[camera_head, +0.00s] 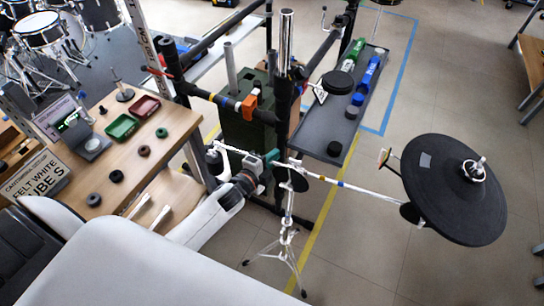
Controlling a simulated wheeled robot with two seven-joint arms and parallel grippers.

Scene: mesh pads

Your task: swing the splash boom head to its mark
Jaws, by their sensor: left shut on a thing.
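The splash boom head is a black round cymbal pad (445,205) at the right, tilted, with a silver fitting at its centre. A thin silver boom (345,185) with coloured bands runs left from the pad to the top of a chrome tripod stand (288,215). My left gripper (262,164) is at the left end of the boom, beside a teal-green part (271,157), and is shut on the boom there. The fingertips are small and partly hidden. A small yellow and red flag (383,157) stands just left of the pad.
A wooden table (165,135) with trays and rings stands at the left. A black rack with pipes and an orange clamp (249,102) rises behind the gripper. A grey shelf (315,135) holds blue and green items. The floor below the pad is clear.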

